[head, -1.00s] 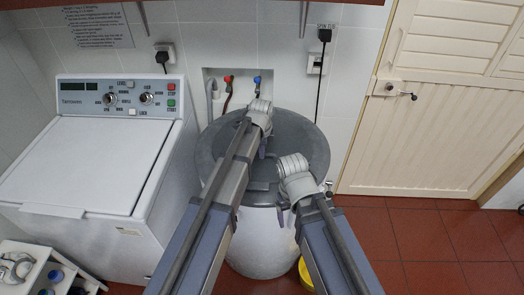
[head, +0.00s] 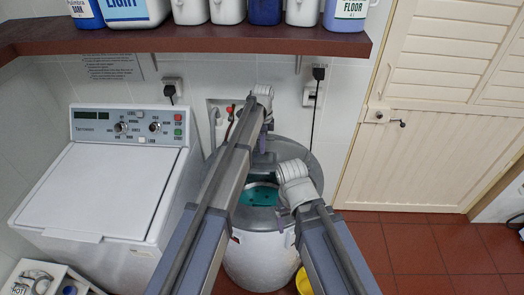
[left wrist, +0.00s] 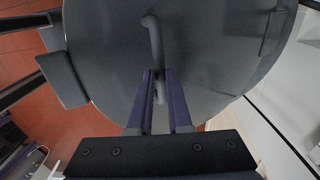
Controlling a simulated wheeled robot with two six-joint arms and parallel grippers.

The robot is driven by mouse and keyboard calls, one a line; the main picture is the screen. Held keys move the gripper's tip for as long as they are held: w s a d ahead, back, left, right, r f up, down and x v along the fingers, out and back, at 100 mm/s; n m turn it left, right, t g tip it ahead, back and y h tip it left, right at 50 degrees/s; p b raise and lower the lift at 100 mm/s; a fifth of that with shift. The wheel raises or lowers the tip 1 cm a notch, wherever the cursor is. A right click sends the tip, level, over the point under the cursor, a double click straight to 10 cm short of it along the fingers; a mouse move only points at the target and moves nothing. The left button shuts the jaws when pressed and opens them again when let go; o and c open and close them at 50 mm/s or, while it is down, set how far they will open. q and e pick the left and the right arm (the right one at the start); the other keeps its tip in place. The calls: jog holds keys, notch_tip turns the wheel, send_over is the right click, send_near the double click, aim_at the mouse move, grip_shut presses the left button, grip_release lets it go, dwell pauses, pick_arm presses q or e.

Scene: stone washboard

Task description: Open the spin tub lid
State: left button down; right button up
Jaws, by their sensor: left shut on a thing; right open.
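The spin tub (head: 262,262) is a white drum with a grey top, standing right of the washer. Its top shows an opening with a teal inside (head: 262,196). The grey lid (left wrist: 210,60) fills much of the left wrist view, with a bar handle (left wrist: 153,38) on it. My left gripper (head: 263,142) is at the back of the tub; in the left wrist view its fingers (left wrist: 161,78) are shut on the handle. The lid is raised off the opening, partly hidden by my arms. My right gripper (head: 281,217) is open and empty over the tub's front right rim.
A white washing machine (head: 100,195) stands close on the left. A dark red shelf (head: 190,40) with several bottles crosses above the tub. A cream door (head: 405,165) is at the right. A yellow object (head: 304,282) is by the tub's base. The red floor at right is clear.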

pick_arm(q)
jog(key=w+r+p, duration=0.2)
jog(key=w+r, duration=0.2)
jog(key=shift+p, duration=0.4)
pick_arm(e)
notch_tip(320, 180, up, 4)
jog(key=shift+s, duration=0.15)
